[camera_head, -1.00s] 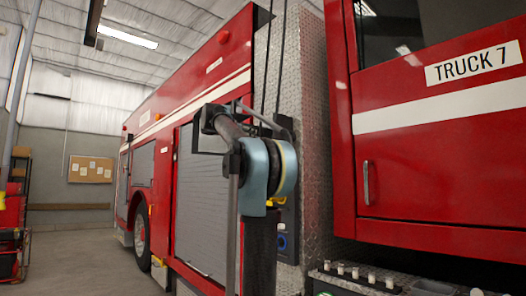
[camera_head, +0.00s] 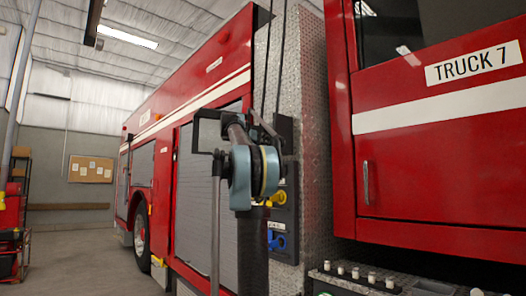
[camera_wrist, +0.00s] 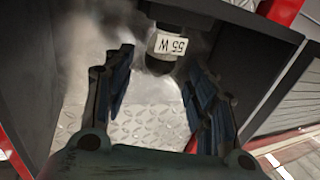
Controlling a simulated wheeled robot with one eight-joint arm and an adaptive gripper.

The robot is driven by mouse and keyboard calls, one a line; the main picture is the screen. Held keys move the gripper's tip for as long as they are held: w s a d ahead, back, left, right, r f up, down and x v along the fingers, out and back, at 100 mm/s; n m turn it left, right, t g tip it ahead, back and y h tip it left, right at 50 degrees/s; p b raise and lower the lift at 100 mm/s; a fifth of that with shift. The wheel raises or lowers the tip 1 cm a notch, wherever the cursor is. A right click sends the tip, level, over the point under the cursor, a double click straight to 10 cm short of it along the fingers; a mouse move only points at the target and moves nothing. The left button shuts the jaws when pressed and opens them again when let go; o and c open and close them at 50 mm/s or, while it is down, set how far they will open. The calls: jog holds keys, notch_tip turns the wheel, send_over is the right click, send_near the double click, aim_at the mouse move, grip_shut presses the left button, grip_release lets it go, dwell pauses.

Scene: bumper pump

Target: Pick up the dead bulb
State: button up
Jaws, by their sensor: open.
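In the wrist view, a dark bulb or its base (camera_wrist: 163,65) with a white "55 W" label hangs near the top middle, inside a dark open box-like housing (camera_wrist: 265,75). It is presumably the dead bulb; nothing in view shows whether it works. My gripper (camera_wrist: 158,72) is open and empty. Its two blue-padded fingers reach up on either side of the bulb, with visible gaps on both sides. In the head view my arm stands before the truck's side, and I cannot make out the gripper or the bulb.
A red truck marked "TRUCK 7" (camera_head: 473,64) fills the right. A tread-plate panel (camera_head: 312,130) stands behind my arm, beside yellow (camera_head: 279,197) and blue (camera_head: 277,236) fittings. Several small white-topped items (camera_head: 357,274) line the lower right. The floor (camera_head: 85,262) at left is open.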

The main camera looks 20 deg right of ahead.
jog(key=x, duration=0.3)
jog(key=shift+w+d+f, duration=0.15)
jog(key=shift+d, duration=0.05)
jog(key=shift+c, duration=0.6)
jog(key=c, duration=1)
jog(key=shift+o, duration=0.2)
jog(key=shift+a, duration=0.1)
